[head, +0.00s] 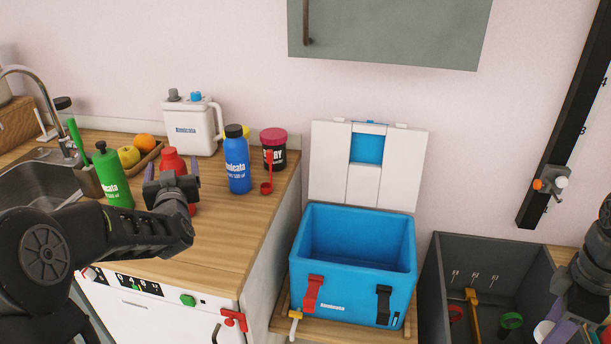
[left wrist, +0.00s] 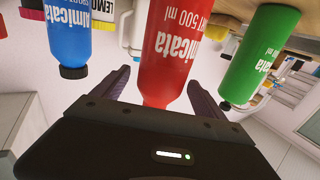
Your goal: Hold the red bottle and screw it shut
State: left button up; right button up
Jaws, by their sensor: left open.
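The red bottle (head: 172,159) stands on the wooden counter, partly hidden behind my left gripper (head: 173,172) in the head view. In the left wrist view, which is upside down, the red bottle (left wrist: 175,50) shows between the two purple fingers. The left gripper is open, with a finger on each side of the bottle and visible gaps. The bottle's top end is hidden by the gripper body there, so I cannot tell if a cap is on it. My right gripper (head: 556,331) is at the lower right edge, partly cut off, near a white round thing; its jaws are unclear.
A green bottle (head: 112,176) stands left of the red one, a blue bottle (head: 237,163) right. A white jug (head: 190,126), fruit tray (head: 147,156) and dark jar (head: 273,150) are behind. A blue cooler (head: 353,292) and grey bin (head: 440,262) stand right of the counter. The counter front is clear.

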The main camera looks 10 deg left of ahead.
pick_arm(q)
jog(key=x, duration=0.3)
jog(key=shift+w+a+p, duration=0.2)
jog(key=shift+w+p, duration=0.1)
dwell(0.3)
grip_shut()
dwell(0.8)
